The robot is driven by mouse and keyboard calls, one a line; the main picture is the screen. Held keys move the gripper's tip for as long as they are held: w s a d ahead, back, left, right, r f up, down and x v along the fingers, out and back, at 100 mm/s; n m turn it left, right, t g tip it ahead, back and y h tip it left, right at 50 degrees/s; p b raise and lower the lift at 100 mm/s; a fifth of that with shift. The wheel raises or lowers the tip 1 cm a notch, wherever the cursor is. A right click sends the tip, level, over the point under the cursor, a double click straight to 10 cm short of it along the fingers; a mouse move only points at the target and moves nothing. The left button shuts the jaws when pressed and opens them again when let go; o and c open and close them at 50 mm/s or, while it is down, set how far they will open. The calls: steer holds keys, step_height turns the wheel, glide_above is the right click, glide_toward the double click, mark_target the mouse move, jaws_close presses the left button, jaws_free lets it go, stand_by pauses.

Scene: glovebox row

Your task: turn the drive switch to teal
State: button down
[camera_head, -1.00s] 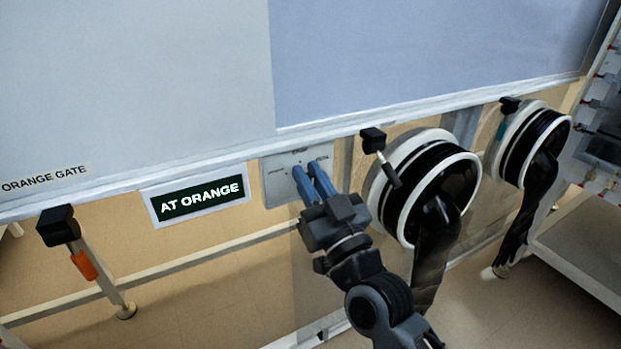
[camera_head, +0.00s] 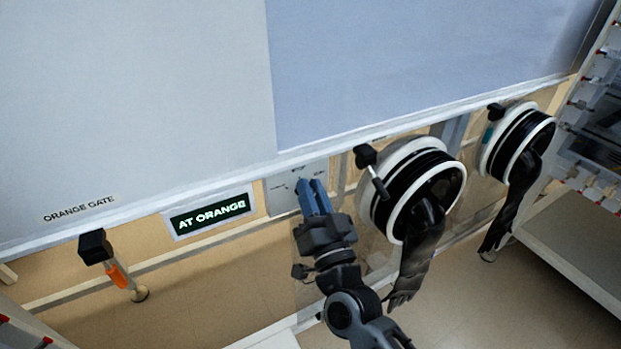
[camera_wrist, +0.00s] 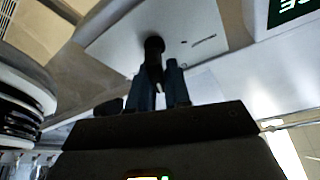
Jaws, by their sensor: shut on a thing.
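The drive switch sits on a pale plate (camera_head: 281,196) under the front edge of the cabinet, right of the sign. In the wrist view its dark knob (camera_wrist: 154,46) stands out from the plate (camera_wrist: 112,32). My gripper (camera_head: 312,186) reaches up to the plate with its blue fingers close together. The wrist view shows the fingers (camera_wrist: 160,82) shut on the knob. The fingers hide most of the knob in the head view, and its pointing direction cannot be read. The sign (camera_head: 208,216) reads "AT ORANGE".
Right of my gripper is a black-and-white glove port (camera_head: 408,150) with a hanging black glove and a black-knobbed lever (camera_head: 366,157) beside it. A second port (camera_head: 492,152) is farther right. An orange-banded lever (camera_head: 117,275) stands at left below the "ORANGE GATE" label (camera_head: 80,209).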

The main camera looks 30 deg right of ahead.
steer(key=shift+m+h+p, duration=0.4)
steer(key=shift+m+p, duration=0.2)
steer(key=shift+m, duration=0.1)
steer(key=shift+d+g, duration=0.1)
steer(key=shift+g, duration=0.2)
steer(key=c, duration=1.2)
jaws_free()
steer(key=shift+o, duration=0.2)
steer(key=shift+s+f, duration=0.1)
steer(key=v, duration=0.7)
steer(key=shift+s, duration=0.3)
steer(key=shift+f, duration=0.1)
